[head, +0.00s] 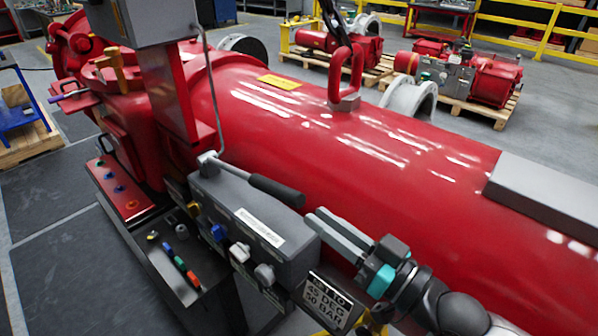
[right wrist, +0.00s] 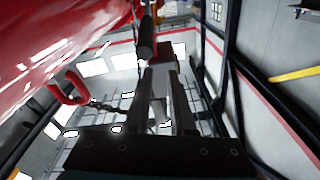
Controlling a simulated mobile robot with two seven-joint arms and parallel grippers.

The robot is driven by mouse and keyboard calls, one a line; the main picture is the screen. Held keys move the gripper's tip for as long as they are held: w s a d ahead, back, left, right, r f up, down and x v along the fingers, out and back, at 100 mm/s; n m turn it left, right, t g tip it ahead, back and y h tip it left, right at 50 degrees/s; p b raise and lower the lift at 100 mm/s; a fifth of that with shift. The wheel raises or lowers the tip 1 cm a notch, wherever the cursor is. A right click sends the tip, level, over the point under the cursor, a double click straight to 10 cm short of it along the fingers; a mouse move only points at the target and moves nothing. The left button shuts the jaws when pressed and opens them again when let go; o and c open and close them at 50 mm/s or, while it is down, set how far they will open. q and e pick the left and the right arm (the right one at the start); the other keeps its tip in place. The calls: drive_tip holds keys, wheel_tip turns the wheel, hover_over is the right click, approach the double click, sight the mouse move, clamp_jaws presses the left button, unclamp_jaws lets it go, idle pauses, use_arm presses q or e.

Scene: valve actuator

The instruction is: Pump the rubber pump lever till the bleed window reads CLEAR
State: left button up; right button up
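The pump lever is a thin metal rod with a black rubber grip (head: 277,190). It rises from the grey pump box (head: 250,222) and slants down to the right, beside the red cylinder. My right gripper (head: 314,220) is just right of the grip's free end, apart from it, its two fingers pointing at it with a narrow gap between them. In the right wrist view the dark grip (right wrist: 146,40) is beyond the fingertips (right wrist: 163,70), with nothing visible between them. I cannot make out a bleed window or its reading. My left gripper is not in view.
The large red cylinder (head: 400,170) lies close behind the lever. Blue and grey knobs (head: 240,252) are on the box front, with a "45 DEG 50 BAR" sign (head: 328,303) below my right gripper. A dark tray (head: 168,262) with coloured items is at left.

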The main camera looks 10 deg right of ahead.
drive_tip(key=w+r+g+p, duration=0.1)
drive_tip(key=r+p, duration=0.1)
drive_tip(key=r+g+p, duration=0.1)
drive_tip(key=p, duration=0.1)
drive_tip(key=w+r+n+g+p, duration=0.1)
drive_tip(key=r+p, duration=0.1)
drive_tip(key=shift+w+a+r, duration=0.3)
drive_tip(key=shift+w, duration=0.05)
clamp_jaws()
wheel_tip(320, 180, up, 4)
drive_tip(key=w+d+g+h+p, duration=0.2)
drive_tip(key=d+h+p, duration=0.1)
drive_tip(key=p, duration=0.3)
drive_tip(key=w+a+f, duration=0.3)
drive_tip(key=w+a+f+p, duration=0.1)
drive_tip(key=w+a+f, duration=0.2)
drive_tip(key=f, duration=0.1)
drive_tip(key=shift+w+a+f, duration=0.15)
drive_tip(key=shift+a, duration=0.2)
drive_tip(key=shift+f, duration=0.45)
